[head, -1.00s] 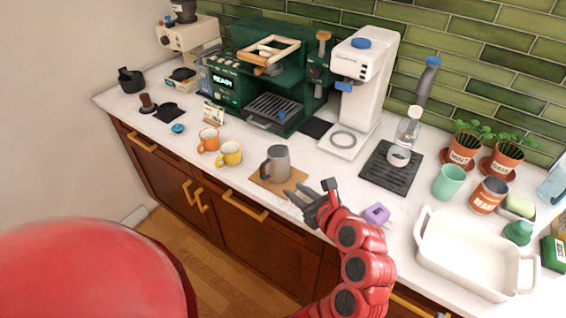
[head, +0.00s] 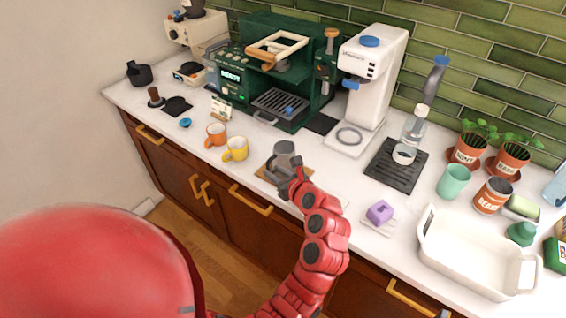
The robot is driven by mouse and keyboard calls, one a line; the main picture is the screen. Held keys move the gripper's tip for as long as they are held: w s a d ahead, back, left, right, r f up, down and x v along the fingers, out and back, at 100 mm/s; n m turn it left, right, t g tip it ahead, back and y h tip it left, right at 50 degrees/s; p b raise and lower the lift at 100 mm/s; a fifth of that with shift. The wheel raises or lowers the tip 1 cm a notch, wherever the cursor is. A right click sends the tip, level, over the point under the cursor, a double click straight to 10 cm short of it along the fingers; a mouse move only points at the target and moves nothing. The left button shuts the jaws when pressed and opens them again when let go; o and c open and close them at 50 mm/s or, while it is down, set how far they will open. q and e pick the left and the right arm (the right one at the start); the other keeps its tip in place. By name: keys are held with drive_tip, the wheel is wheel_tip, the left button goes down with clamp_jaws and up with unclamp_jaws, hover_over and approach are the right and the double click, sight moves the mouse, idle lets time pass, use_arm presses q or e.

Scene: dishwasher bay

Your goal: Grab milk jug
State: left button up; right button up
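The milk jug (head: 285,149) is a grey metal pitcher. It stands upright on a brown mat (head: 262,170) near the front edge of the white counter. My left gripper (head: 289,175) is right at the jug, on its near side, and overlaps its lower part in the picture. The dark fingers are partly hidden by the wrist and blend with the jug. I cannot tell whether they touch or close on it. My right gripper is not in view.
An orange mug (head: 215,135) and a yellow mug (head: 236,149) stand left of the jug. The green espresso machine (head: 232,84) and white grinder (head: 366,85) stand behind. A purple item (head: 380,211) and a white baking dish (head: 470,262) lie to the right.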

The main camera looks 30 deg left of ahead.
sight(269, 169)
use_arm(q)
drive_tip(key=x, duration=0.4)
drive_tip(key=shift+a+r+p, duration=0.1)
drive_tip(key=shift+a+p, duration=0.05)
drive_tip(key=shift+p, duration=0.25)
drive_tip(key=shift+s, duration=0.1)
drive_tip(key=shift+c, duration=0.2)
clamp_jaws()
idle(0.8)
